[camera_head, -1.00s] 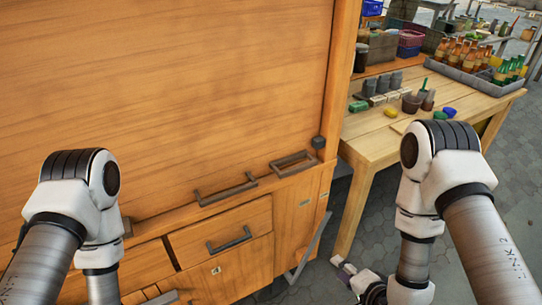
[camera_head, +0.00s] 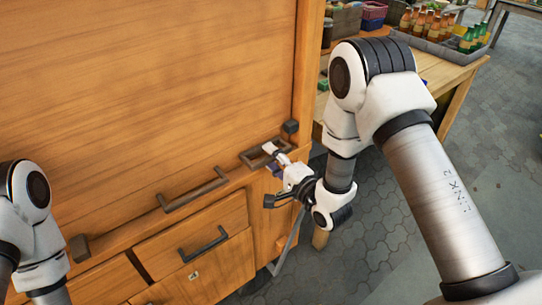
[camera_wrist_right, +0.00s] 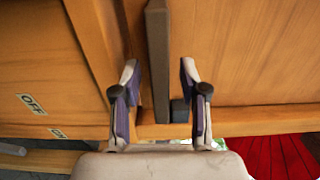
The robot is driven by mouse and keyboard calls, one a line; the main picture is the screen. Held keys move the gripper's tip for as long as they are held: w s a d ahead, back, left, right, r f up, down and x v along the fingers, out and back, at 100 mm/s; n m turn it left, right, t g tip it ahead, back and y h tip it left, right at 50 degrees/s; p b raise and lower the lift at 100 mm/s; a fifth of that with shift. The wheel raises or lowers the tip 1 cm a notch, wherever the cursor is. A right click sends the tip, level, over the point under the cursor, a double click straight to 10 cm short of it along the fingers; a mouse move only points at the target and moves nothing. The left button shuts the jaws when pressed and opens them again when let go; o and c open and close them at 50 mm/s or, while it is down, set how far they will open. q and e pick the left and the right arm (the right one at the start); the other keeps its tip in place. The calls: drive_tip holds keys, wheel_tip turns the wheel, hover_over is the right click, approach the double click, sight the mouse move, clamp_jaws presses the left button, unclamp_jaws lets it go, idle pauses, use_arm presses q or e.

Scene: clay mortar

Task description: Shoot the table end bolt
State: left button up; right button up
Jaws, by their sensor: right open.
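The large wooden panel (camera_head: 160,90) fills the left of the head view. A dark frame-shaped handle (camera_head: 251,158) sits near its lower right, with a dark block (camera_head: 290,127) just above. I cannot tell which fitting is the bolt. My right gripper (camera_head: 270,174) is beside that handle, its fingers spread. In the right wrist view the open gripper (camera_wrist_right: 158,85) has a dark grey bar (camera_wrist_right: 157,50) between its fingers, without visible grip. A small dark block (camera_wrist_right: 179,111) lies near the bar's lower end. My left gripper is out of view.
A longer handle (camera_head: 193,188) and a drawer handle (camera_head: 203,244) are to the left. Another dark block (camera_head: 78,248) is at lower left. A wooden table (camera_head: 455,80) with bottles stands behind my right arm. OFF (camera_wrist_right: 32,104) and ON labels show in the wrist view.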

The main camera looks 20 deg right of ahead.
sight(290, 151)
clamp_jaws()
drive_tip(key=d, duration=0.1)
drive_tip(key=w+d, duration=0.1)
drive_tip(key=d, duration=0.1)
drive_tip(key=w+d, duration=0.1)
drive_tip(key=shift+d, duration=0.4)
drive_tip(key=shift+c, duration=1.5)
unclamp_jaws()
drive_tip(key=o, duration=0.3)
drive_tip(key=shift+d, duration=0.15)
